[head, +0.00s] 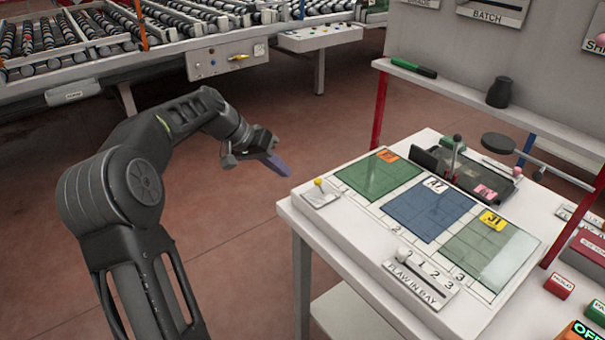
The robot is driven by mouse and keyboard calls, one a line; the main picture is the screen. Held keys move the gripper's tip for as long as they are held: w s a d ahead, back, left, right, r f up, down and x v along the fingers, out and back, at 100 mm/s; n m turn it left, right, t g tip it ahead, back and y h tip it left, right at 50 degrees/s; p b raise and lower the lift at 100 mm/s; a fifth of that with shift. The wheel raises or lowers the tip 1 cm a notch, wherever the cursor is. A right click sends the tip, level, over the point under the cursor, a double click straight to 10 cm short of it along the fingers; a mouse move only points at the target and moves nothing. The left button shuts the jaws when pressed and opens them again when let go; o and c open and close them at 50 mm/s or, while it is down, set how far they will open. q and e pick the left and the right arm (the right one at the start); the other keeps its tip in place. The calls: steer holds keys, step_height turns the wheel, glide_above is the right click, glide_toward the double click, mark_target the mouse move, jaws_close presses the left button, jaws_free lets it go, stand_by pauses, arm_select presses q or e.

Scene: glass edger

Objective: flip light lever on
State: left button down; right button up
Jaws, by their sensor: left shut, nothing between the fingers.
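A small lever with a yellow knob (318,182) stands on a pale plate at the left corner of the white table. Its label is too small to read, so I cannot tell whether it is the light lever. My left gripper (283,168) is shut and empty, in the air to the left of this lever and apart from it. Another lever with a white knob (402,254) sits on a "FLAW IN BAY" plate numbered 1, 2, 3 at the table's front. My right gripper is not in view.
The white table holds green (378,176), blue (428,209) and pale green (488,250) panels with tags. Behind them is a black device with an upright handle (456,150). A shelf (450,95) carries a green marker. A roller conveyor (100,55) stands at the back left.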

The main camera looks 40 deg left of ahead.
mark_target(320, 187)
arm_select(q)
steer(key=w+d, duration=0.1)
steer(key=d+f, duration=0.1)
steer(key=d, duration=0.1)
steer(key=w+d+p, duration=0.1)
steer(key=shift+w+d+f, duration=0.25)
steer(key=shift+w+f, duration=0.05)
steer(key=shift+f, duration=0.1)
steer(key=shift+d, duration=0.1)
steer(key=shift+w, duration=0.1)
steer(key=shift+w+r+p, duration=0.1)
steer(key=shift+r+p, duration=0.1)
steer(key=shift+p, duration=0.35)
